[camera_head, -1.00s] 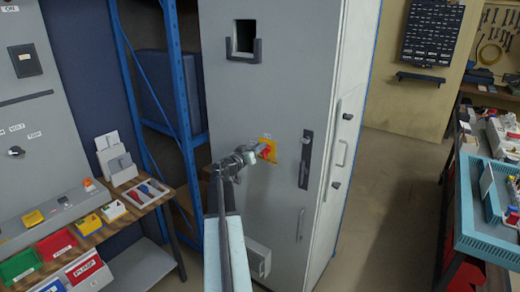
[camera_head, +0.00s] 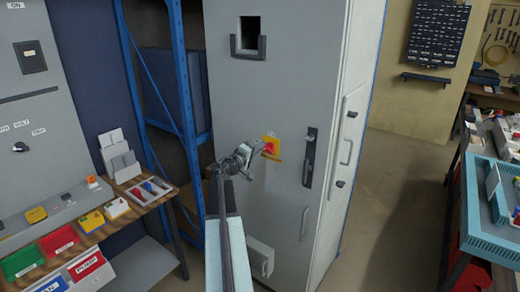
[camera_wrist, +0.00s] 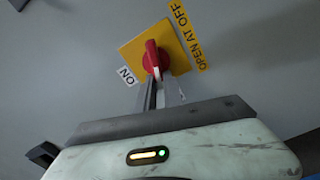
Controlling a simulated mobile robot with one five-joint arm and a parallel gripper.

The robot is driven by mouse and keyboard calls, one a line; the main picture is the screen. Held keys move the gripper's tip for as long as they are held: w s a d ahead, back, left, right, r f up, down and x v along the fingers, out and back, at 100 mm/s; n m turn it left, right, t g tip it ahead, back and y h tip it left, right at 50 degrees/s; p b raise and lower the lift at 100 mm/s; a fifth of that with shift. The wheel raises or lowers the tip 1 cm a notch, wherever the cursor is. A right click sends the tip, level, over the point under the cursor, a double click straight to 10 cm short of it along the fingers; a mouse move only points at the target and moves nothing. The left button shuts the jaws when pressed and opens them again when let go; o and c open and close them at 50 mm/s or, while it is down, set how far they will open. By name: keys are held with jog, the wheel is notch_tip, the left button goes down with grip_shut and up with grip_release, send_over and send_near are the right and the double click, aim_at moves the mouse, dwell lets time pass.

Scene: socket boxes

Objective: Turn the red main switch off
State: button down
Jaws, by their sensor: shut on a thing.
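The red main switch (camera_head: 271,147) sits on a yellow plate (camera_head: 266,158) on the front of the tall grey cabinet (camera_head: 265,100). In the wrist view the red handle (camera_wrist: 150,52) stands near-upright on its yellow plate (camera_wrist: 132,51). An "ON" label (camera_wrist: 126,75) is at the plate's lower left, and an "OPEN AT OFF" label (camera_wrist: 187,36) runs along its right side. My gripper (camera_head: 260,146) reaches the switch from the left. In the wrist view my fingers (camera_wrist: 160,82) are close together on the lower end of the handle and hide part of it.
A black door handle (camera_head: 309,157) is right of the switch, and a small grey box (camera_head: 260,257) sits low on the cabinet. A blue rack (camera_head: 180,80) and a bench with coloured bins (camera_head: 60,242) are left. Open floor (camera_head: 400,180) lies right.

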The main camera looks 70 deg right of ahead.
jog(key=shift+w+d+f+n, duration=0.1)
jog(key=shift+f+n, duration=0.05)
jog(key=shift+n, duration=0.7)
jog(key=shift+w+f+n, duration=0.1)
jog(key=shift+f+n, duration=0.05)
jog(key=shift+n, duration=0.7)
jog(key=shift+b, duration=0.3)
jog(key=c, duration=1.5)
grip_release()
jog(key=shift+f, duration=0.1)
jog(key=shift+o, duration=0.2)
jog(key=v, duration=0.7)
jog(key=shift+a, duration=0.4)
